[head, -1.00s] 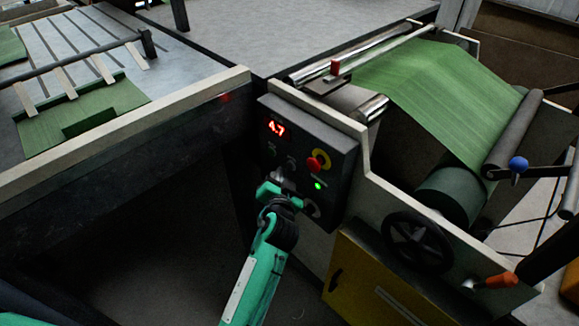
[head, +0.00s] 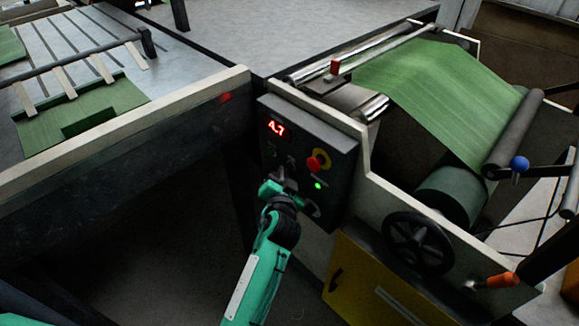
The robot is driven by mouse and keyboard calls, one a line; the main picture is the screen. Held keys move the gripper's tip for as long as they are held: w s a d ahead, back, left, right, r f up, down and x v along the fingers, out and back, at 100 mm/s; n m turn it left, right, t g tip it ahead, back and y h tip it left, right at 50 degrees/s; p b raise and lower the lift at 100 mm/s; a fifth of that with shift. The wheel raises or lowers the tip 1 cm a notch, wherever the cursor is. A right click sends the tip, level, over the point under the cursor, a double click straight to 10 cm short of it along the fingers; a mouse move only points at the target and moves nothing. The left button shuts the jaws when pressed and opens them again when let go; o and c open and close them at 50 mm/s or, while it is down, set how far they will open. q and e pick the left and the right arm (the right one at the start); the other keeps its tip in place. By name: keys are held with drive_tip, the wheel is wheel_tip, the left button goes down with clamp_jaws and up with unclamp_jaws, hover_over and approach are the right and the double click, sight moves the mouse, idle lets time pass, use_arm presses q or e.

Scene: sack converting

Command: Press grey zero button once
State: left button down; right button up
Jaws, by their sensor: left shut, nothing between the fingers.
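The dark control panel (head: 335,160) is on the near side of the machine, with a red lit display (head: 277,129) at its upper left. A red button (head: 317,161) on a yellow ring and a lit green lamp (head: 318,186) sit on its right part. My left gripper (head: 284,174) is shut and empty, at the lower middle of the panel. Whether its tips touch the panel I cannot tell. The grey zero button cannot be made out; my gripper and wrist cover part of the panel. My right gripper is not in view.
A green web (head: 440,90) runs over rollers at the right. A black handwheel (head: 417,241), an orange-handled lever (head: 500,280) and a blue-knobbed lever (head: 518,164) stand out at the right. A yellow cabinet door (head: 375,285) is below the panel. A pale-edged table (head: 130,125) lies at the left.

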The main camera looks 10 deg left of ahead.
use_arm(q)
drive_tip(key=shift+w+d+r, duration=0.35)
drive_tip(key=shift+w+d, duration=0.15)
drive_tip(key=shift+w, duration=0.05)
idle(0.4)
idle(0.5)
drive_tip(key=shift+s+r+p, duration=0.35)
drive_tip(key=shift+r, duration=0.15)
drive_tip(key=shift+s, duration=0.4)
drive_tip(key=shift+s+d+f, duration=0.1)
drive_tip(key=shift+d+f, duration=0.05)
drive_tip(key=s+a+p, duration=0.2)
drive_tip(key=s+a, duration=0.1)
drive_tip(key=shift+s+a, duration=0.25)
drive_tip(key=shift+s, duration=0.15)
